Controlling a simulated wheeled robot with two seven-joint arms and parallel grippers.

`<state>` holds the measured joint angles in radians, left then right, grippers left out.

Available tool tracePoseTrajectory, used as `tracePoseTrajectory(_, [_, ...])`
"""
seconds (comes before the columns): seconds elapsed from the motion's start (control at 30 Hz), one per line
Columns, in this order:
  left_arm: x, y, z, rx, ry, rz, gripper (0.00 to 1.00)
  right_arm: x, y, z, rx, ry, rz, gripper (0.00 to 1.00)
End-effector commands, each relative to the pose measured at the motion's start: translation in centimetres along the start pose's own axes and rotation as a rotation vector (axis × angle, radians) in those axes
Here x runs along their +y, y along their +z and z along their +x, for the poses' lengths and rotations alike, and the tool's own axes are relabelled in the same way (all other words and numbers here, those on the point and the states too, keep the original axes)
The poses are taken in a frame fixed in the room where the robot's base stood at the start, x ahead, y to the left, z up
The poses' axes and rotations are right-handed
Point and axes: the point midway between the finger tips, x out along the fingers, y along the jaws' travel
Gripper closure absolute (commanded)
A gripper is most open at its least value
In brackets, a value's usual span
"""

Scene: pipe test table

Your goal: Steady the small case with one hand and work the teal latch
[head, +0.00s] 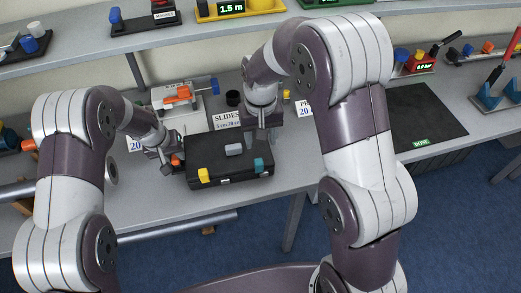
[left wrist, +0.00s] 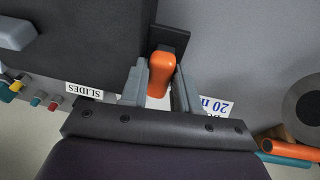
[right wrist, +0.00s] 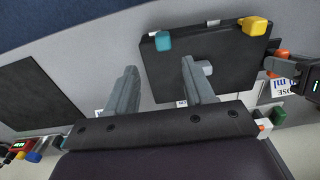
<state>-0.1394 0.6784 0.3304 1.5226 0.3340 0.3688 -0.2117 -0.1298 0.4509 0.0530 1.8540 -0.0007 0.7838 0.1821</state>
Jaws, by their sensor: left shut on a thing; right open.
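The small black case (head: 215,150) lies on the grey table, with a yellow latch (head: 203,175) and the teal latch (head: 258,165) along its near edge and a grey block (head: 234,150) on top. My left gripper (left wrist: 160,85) is shut on the orange tab (left wrist: 161,68) at the case's left end. My right gripper (right wrist: 160,80) is open and empty near the case's back right part. The right wrist view shows the teal latch (right wrist: 163,41) beyond its fingertips, apart from them, and the yellow latch (right wrist: 255,26) farther right.
A white sign reading SLIDES (head: 228,118) stands behind the case. A dark mat (head: 425,115) marked DONE lies to the right, bare. A shelf (head: 100,45) with several devices runs along the back. A grey pipe (head: 180,225) runs along the table's front.

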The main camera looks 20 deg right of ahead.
Motion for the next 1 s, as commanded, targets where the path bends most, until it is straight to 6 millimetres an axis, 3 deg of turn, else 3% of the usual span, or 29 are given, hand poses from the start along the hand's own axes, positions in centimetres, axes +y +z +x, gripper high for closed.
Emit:
tracePoseTrajectory(0.13, [0.0, 0.2, 0.1, -0.005, 0.001, -0.001, 1.00, 0.0, 0.0, -1.1, 0.000, 0.000, 0.000, 0.47])
tracePoseTrajectory(0.47, [0.0, 0.2, 0.1, -0.005, 0.001, -0.001, 1.00, 0.0, 0.0, -1.2, -0.001, 0.000, 0.000, 0.47])
tracePoseTrajectory(0.5, [0.0, 0.2, 0.1, -0.005, 0.001, -0.001, 0.56, 0.0, 0.0, -1.2, -0.001, 0.000, 0.000, 0.47])
tracePoseTrajectory(0.57, [0.0, 0.2, 0.1, -0.005, 0.001, -0.001, 0.40, 0.0, 0.0, -1.2, -0.001, 0.000, 0.000, 0.47])
tracePoseTrajectory(0.87, [0.0, 0.1, -0.2, -0.002, 0.001, 0.000, 0.40, 0.0, 0.0, -1.2, -0.001, 0.000, 0.000, 0.47])
tracePoseTrajectory(1.0, [0.1, -0.1, -2.5, 0.001, 0.001, 0.001, 0.40, 0.0, 0.0, -1.2, -0.001, 0.000, 0.000, 0.47])
